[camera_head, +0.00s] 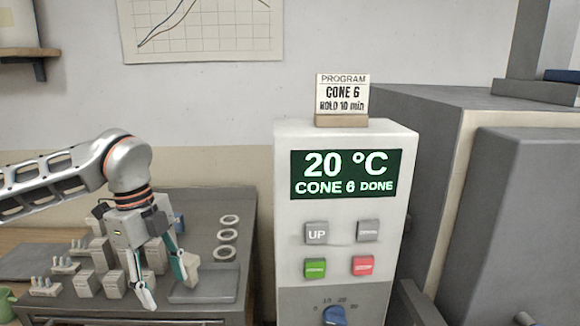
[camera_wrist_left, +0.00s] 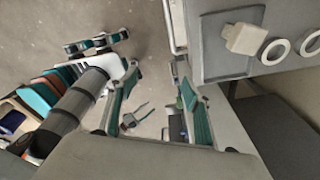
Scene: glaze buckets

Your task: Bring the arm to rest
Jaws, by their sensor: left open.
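My left gripper (camera_head: 166,290) hangs from its arm at the left of the head view, fingers pointing down. It is open, in front of the grey bench with small blocks. I see nothing between its fingers. It also shows in the left wrist view (camera_wrist_left: 158,72), with a gap between its teal-padded fingers over the floor. What looks like my other gripper (camera_wrist_left: 97,42) shows small at the upper left of the left wrist view. I cannot tell whether its jaws are open. The kiln controller (camera_head: 345,220) stands right of the left gripper, apart from it, and reads "20 °C CONE 6 DONE".
The grey bench (camera_head: 240,240) carries several pale blocks, a grey tray (camera_head: 205,292) and white rings (camera_head: 227,235). A program card (camera_head: 342,95) stands on the controller. A big grey kiln (camera_head: 520,220) fills the right. A shelf (camera_head: 28,54) is at upper left.

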